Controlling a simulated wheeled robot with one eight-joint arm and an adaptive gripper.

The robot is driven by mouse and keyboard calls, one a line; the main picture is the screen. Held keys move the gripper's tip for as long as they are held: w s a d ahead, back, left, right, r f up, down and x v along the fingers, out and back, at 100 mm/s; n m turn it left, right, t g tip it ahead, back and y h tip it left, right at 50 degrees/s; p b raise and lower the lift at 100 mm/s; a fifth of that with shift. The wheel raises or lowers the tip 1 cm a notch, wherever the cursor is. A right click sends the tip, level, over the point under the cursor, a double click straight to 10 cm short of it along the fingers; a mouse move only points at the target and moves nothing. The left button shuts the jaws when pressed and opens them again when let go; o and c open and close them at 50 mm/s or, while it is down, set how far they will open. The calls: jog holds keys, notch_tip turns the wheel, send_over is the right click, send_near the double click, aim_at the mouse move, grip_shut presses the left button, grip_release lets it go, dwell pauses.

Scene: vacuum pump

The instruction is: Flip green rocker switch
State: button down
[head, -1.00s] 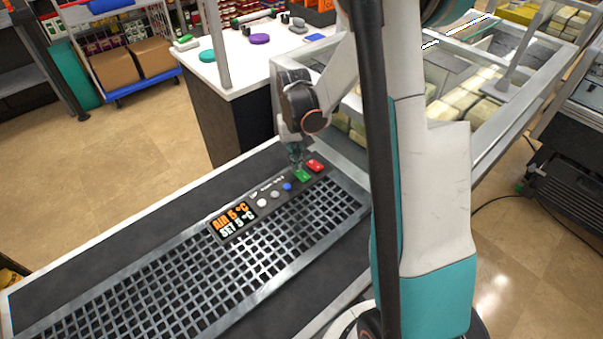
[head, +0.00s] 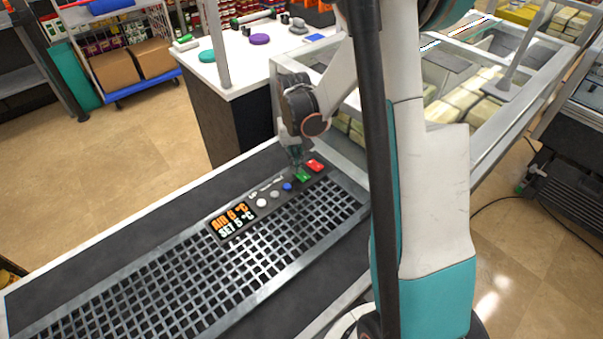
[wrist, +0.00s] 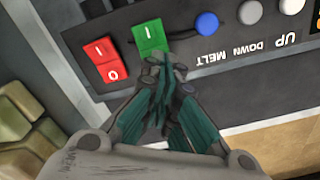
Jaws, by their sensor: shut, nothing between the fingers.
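The green rocker switch (head: 303,175) is on the dark control panel, beside the red rocker switch (head: 315,166). In the wrist view the green switch (wrist: 148,36) shows a white "I" mark, and its lower end is hidden behind my fingertips. The red switch (wrist: 104,62) shows "I" and "O" marks. My gripper (head: 297,163) points down at the green switch. In the wrist view my gripper (wrist: 162,62) is shut and empty, with its fingertips at the lower end of the green switch. I cannot tell whether they touch it.
The panel also has a blue button (head: 287,186), a grey button (head: 275,194), a white button (head: 262,202) and a display (head: 232,219). A metal grille (head: 190,270) runs along the panel. A glass-sided case (head: 450,80) stands behind.

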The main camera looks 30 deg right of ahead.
jog(key=shift+f, duration=0.2)
jog(key=shift+r, duration=0.1)
jog(key=shift+r+p, duration=2.1)
jog(key=shift+r, duration=1.35)
jog(key=shift+r, duration=0.1)
jog(key=s+a+r+n+t, duration=0.1)
jog(key=s+a+r+t, duration=0.2)
jog(key=r, duration=0.4)
jog(key=s+a+r+n, duration=0.1)
jog(key=s+a+r, duration=0.2)
jog(key=s+r, duration=0.25)
jog(key=s+a+r+n+t, duration=0.1)
jog(key=s+a+r+t, duration=0.1)
jog(key=s, duration=0.4)
jog(key=s+a+r+t, duration=0.2)
jog(key=s+a+r, duration=0.1)
jog(key=s, duration=0.2)
jog(key=shift+s+a+r+n, duration=0.25)
jog(key=shift+s+r+n, duration=0.1)
jog(key=shift+s+n, duration=0.05)
jog(key=shift+a, duration=0.15)
